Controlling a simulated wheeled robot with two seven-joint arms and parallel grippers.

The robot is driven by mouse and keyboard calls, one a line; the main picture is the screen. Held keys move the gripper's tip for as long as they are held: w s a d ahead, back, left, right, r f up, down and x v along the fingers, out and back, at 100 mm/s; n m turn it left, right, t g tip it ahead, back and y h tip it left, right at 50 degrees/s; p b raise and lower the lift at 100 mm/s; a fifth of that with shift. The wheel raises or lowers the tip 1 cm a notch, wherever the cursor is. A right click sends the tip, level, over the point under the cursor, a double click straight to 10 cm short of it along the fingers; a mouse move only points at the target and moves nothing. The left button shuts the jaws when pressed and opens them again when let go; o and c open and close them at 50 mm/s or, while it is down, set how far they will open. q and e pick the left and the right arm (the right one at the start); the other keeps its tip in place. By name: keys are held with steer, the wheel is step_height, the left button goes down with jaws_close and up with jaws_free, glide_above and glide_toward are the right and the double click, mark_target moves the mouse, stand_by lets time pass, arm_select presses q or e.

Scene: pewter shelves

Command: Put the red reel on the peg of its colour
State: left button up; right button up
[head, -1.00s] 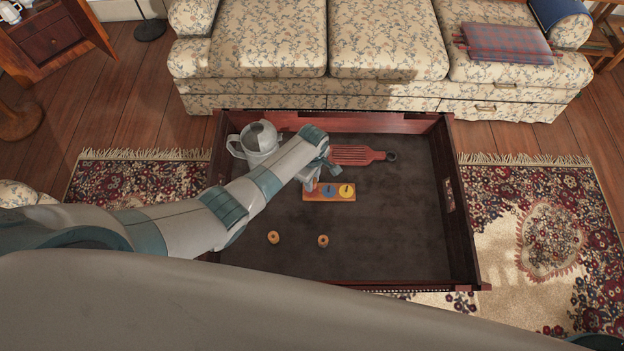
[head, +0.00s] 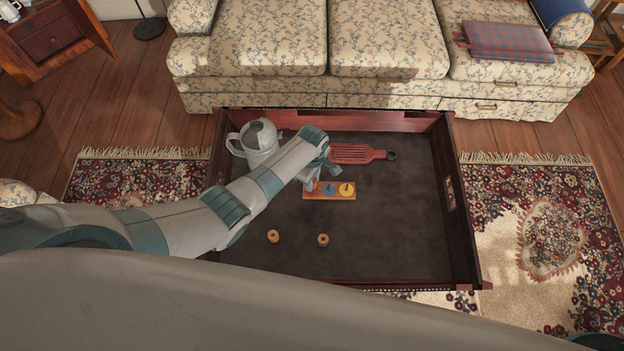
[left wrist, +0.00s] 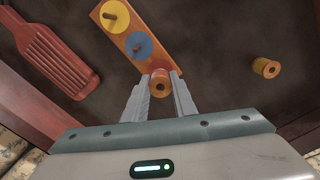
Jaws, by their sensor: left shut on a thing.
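My left gripper (left wrist: 160,88) is shut on the red reel (left wrist: 160,81), a small wooden spool with a hole in its top, held between the fingertips. The reel is at the end of the wooden peg board (left wrist: 126,38), past the blue disc (left wrist: 138,46) and the yellow disc (left wrist: 115,16), each with a peg. In the head view, my left gripper (head: 313,183) covers the left end of the board. The peg at that end is hidden, and I cannot tell whether the reel is around it or above it. My right gripper is not in view.
Two other reels, one at left (head: 273,236) and one at right (head: 323,240), stand on the dark tray-like table top nearer me.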

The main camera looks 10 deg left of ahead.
arm_select(q)
steer(key=shift+f+b, duration=0.6)
steer(key=shift+f, duration=0.35)
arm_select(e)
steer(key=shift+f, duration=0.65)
arm_select(q)
steer(key=o, duration=1.1)
steer(key=shift+r, duration=0.1)
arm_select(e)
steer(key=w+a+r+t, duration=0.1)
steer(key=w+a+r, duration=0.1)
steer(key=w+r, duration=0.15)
arm_select(q)
step_height(320, 180, up, 6)
steer(key=shift+r+p, duration=0.2)
steer(key=shift+p, duration=0.65)
step_height(320, 180, up, 11)
steer(key=shift+p, duration=0.3)
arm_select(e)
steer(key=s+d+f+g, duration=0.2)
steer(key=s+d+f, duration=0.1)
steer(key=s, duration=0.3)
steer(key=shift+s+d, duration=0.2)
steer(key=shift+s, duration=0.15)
arm_select(q)
steer(key=shift+s+f, duration=0.1)
steer(key=shift+f, duration=0.05)
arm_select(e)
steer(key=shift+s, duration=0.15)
